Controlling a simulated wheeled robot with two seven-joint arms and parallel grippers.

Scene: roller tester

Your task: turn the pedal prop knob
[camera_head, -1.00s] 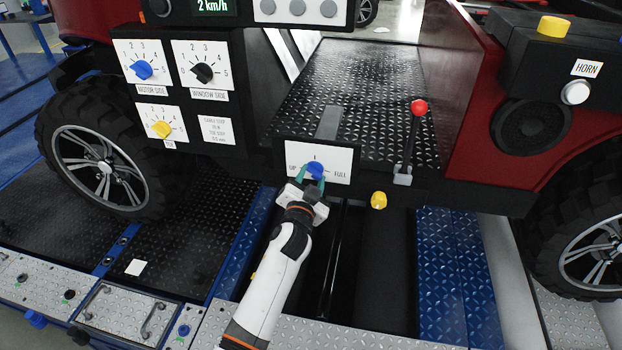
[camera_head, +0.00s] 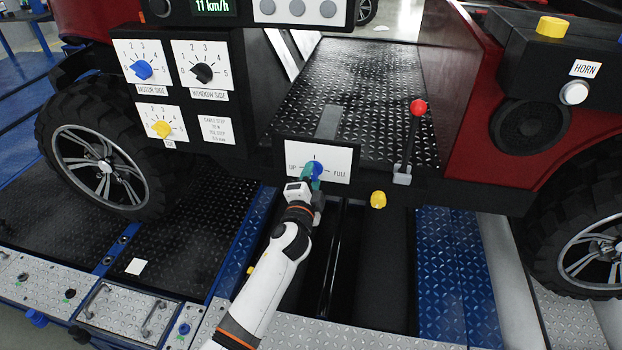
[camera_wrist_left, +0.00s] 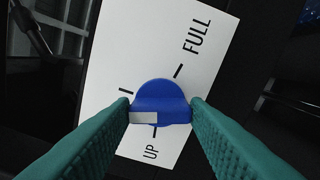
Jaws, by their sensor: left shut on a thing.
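The pedal prop knob (camera_head: 316,170) is blue and sits on a white plate (camera_head: 336,174) marked UP at the left and FULL at the right. My left gripper (camera_head: 312,175) comes up to it from below and is shut on it. In the left wrist view the blue knob (camera_wrist_left: 160,103) sits between the two green fingers of the left gripper (camera_wrist_left: 160,112). A pale strip shows on the knob's edge, near the UP mark. Part of the knob is hidden by the fingers in the head view. My right gripper is not in view.
Left of the plate, a black panel (camera_head: 240,95) carries blue, black and yellow dial knobs. A red-tipped lever (camera_head: 411,135) and a yellow knob (camera_head: 378,200) are to the right. A display above reads 11 km/h. Dark rollers and a gap lie below.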

